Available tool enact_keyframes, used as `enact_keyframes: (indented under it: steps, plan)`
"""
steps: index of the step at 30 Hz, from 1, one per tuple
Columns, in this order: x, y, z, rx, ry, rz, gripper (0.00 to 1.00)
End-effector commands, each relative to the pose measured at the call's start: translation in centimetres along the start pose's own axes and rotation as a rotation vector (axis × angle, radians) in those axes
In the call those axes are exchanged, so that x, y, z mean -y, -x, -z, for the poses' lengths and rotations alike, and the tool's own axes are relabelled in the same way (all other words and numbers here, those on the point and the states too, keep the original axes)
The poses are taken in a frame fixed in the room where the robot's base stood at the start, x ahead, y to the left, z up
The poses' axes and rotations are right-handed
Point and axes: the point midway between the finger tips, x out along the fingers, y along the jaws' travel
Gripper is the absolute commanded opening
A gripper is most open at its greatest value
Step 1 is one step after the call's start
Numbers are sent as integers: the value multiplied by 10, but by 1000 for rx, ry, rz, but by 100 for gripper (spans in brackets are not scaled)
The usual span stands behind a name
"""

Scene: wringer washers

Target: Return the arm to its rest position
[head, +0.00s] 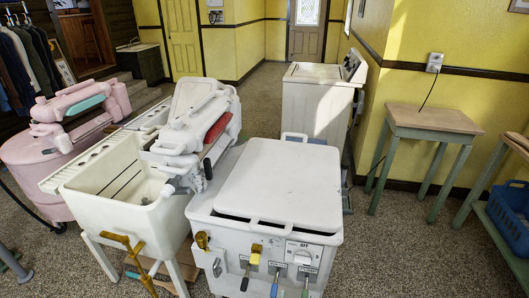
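Neither my arm nor my gripper can be made out in the head view, so its pose and whether it is open or shut do not show. The nearest thing is a white square washer (282,188) with its lid lying on top and several levers and a dial on its front. A white wringer (196,125) with a red part stands at its left, above a cream sink (115,212).
A pink washer (38,165) stands at the left. A white top-loading machine (314,102) stands behind. A small wooden table (433,119) is at the right wall, and a blue basket (510,212) at the right edge. Speckled floor (388,255) is open at the right front.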

Motion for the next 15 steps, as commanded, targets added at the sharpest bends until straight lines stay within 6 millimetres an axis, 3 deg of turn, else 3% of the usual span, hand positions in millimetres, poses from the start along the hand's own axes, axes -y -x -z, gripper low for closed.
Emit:
enact_keyframes:
  steps: [5, 15]
  plan:
    - [-15, 24, 2, 23, -7, 29, 88]
    - [-64, 114, 35, 126, -42, 148, 88]
